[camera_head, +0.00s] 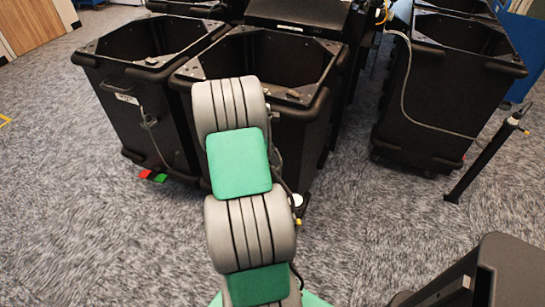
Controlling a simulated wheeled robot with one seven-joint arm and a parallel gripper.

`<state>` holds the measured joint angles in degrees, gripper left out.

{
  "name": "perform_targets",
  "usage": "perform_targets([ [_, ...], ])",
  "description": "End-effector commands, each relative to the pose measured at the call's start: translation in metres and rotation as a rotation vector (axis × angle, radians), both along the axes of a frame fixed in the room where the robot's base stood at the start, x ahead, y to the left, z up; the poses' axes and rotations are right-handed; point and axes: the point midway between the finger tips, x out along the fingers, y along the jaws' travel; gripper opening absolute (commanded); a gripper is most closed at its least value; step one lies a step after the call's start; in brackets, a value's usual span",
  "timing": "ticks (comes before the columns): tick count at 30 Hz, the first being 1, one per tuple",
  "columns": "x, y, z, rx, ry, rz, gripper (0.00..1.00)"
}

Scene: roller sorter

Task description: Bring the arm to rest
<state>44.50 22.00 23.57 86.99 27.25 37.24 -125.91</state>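My arm, grey with green covers, rises from the bottom middle of the head view toward the black bins. Its upper grey joint overlaps the front of the middle bin (310,125). My gripper does not show in this view; the far end of the arm is hidden or out of sight. I cannot tell whether the gripper holds anything.
A black bin (115,100) stands at the left, another (425,110) at the right, with more behind. A black post (485,160) stands at the far right. A red and green piece (153,175) lies by the left bin. Grey carpet (90,240) is clear in front.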

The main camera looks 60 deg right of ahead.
Motion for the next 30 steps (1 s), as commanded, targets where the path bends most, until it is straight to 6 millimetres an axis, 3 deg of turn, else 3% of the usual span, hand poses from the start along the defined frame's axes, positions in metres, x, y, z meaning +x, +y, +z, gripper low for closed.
perform_targets([
  [3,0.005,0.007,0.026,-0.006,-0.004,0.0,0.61],
  [6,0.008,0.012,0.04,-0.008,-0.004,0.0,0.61],
  [21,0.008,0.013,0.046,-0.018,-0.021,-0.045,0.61],
  [23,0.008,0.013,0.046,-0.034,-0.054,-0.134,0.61],
  [26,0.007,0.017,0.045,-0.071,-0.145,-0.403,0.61],
  [30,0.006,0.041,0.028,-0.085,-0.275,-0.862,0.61],
])
